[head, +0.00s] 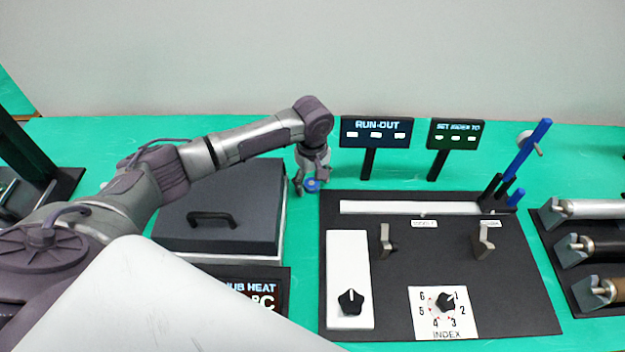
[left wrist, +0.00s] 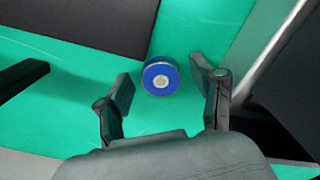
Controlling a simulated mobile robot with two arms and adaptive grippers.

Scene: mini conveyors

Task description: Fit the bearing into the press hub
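A small blue ring with a pale centre, which may be the bearing, (head: 311,185) is on the green table, right of the dark lidded box. It also shows in the left wrist view (left wrist: 149,84). My left gripper (head: 312,177) reaches down over it. In the left wrist view its fingers (left wrist: 163,86) are open, one on each side of the ring, with a gap to each. My right gripper is not in view. I cannot tell which part is the press hub.
The dark lidded box (head: 261,222) has a handle on top. A black panel (head: 400,270) holds knobs, small levers and a blue upright lever (head: 530,148). Signs RUN-OUT (head: 376,132) and another (head: 455,134) stand behind. Rollers (head: 600,209) lie at right.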

